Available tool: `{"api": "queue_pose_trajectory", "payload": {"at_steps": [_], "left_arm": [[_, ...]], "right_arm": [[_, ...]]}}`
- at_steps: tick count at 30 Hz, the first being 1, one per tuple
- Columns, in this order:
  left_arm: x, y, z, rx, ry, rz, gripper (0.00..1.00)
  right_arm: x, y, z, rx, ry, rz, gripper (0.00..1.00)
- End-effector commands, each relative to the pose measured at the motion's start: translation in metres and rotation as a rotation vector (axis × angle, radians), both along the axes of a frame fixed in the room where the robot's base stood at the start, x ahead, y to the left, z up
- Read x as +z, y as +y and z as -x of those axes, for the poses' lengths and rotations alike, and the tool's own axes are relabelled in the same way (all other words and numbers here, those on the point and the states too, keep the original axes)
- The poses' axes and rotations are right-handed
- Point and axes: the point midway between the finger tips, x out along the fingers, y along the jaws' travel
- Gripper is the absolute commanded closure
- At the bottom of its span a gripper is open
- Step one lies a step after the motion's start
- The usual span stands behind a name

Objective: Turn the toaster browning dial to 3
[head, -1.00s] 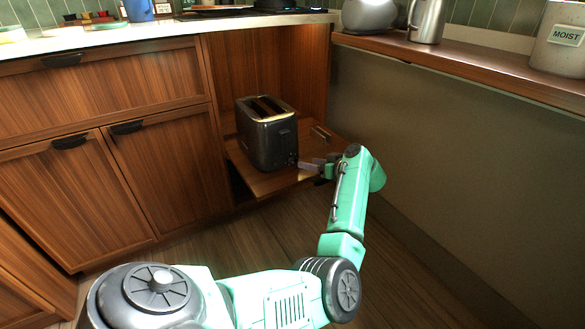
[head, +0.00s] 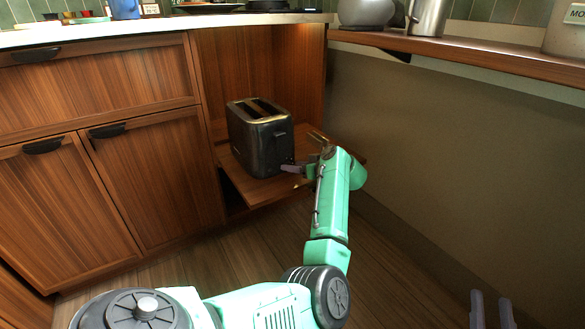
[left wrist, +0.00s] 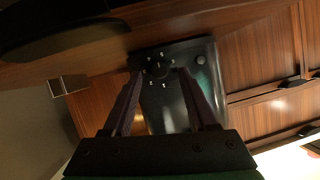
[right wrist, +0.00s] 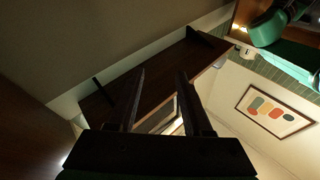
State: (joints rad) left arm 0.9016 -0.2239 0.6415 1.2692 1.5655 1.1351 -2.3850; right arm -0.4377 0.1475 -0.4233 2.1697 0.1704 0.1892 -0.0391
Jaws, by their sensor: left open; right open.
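The dark toaster (head: 258,138) stands on a pulled-out wooden shelf, its slots facing up. In the left wrist view its front panel (left wrist: 175,95) carries the round browning dial (left wrist: 157,68) with small light marks around it; which mark it points to is too small to read. My left gripper (head: 291,168) is at the toaster's lower front. Its open fingers (left wrist: 156,74) appear on either side of the dial in the left wrist view; contact cannot be told. My right gripper (head: 491,300) is open and empty at the lower right, away from the toaster; it also shows in the right wrist view (right wrist: 160,75).
The pull-out shelf (head: 246,187) extends from the cabinet opening. Cabinet doors (head: 152,185) are at the left. A counter ledge (head: 480,52) with a metal jug (head: 428,17) runs above the right wall. The floor in front is clear.

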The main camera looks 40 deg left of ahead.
Motion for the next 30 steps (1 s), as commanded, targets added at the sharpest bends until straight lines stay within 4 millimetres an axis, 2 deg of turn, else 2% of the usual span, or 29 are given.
{"api": "queue_pose_trajectory", "payload": {"at_steps": [6,12,16,22,23,27,30], "left_arm": [[-0.004,0.004,0.001,0.000,0.000,-0.001,0.42],[-0.005,0.006,0.001,-0.001,-0.001,-0.001,0.42],[-0.005,0.006,0.001,-0.001,-0.002,0.001,0.42],[-0.004,0.006,0.001,-0.002,-0.001,0.000,0.42],[-0.004,0.006,0.001,-0.002,-0.001,0.000,0.45],[-0.004,0.006,0.001,-0.002,-0.001,0.000,0.99],[-0.005,0.006,0.001,-0.002,-0.001,0.000,1.00]], "right_arm": [[0.058,-0.007,-0.005,-0.023,-0.176,-0.031,0.50],[0.100,-0.012,-0.002,-0.038,-0.300,-0.051,0.50],[0.110,-0.014,0.000,-0.042,-0.331,-0.057,0.50],[0.111,-0.014,0.000,-0.042,-0.333,-0.058,0.50],[0.111,-0.014,0.000,-0.042,-0.333,-0.058,0.50],[0.111,-0.014,0.000,-0.042,-0.332,-0.058,0.50],[0.111,-0.014,0.000,-0.042,-0.332,-0.058,0.50]]}}
